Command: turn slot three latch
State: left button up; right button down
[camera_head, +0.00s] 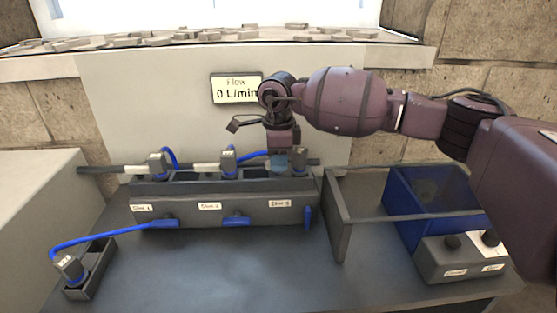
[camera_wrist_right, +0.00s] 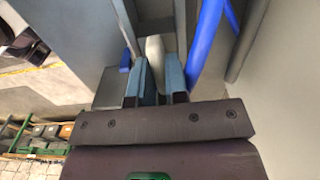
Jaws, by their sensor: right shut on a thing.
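The grey slot block (camera_head: 260,212) stands on the dark bench with three labelled slots. The slot three latch (camera_head: 307,217) is a blue bar at its right end, standing upright. The slot one latch (camera_head: 163,223) and slot two latch (camera_head: 236,220) lie level. My right gripper (camera_head: 279,164) points down at the top of the block by slot three, above and left of that latch. In the right wrist view its light blue fingers (camera_wrist_right: 160,82) are shut on a pale grey piece (camera_wrist_right: 155,50). What this piece belongs to is hidden. My left gripper is out of view.
A grey-topped unit labelled 121 (camera_head: 70,267) sits in a tray at front left with a blue hose. A Flow sign (camera_head: 236,88) reads 0 L/min. A blue bin (camera_head: 415,200) and a grey box with knobs (camera_head: 455,262) stand right. The bench front is clear.

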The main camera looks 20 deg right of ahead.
jog(key=shift+r, duration=0.1)
jog(key=c, duration=1.1)
grip_release()
jog(key=shift+c, duration=0.2)
notch_tip(320, 180, up, 9)
jog(key=shift+r+p, duration=0.1)
jog(key=shift+p, duration=0.45)
jog(key=shift+r, duration=0.75)
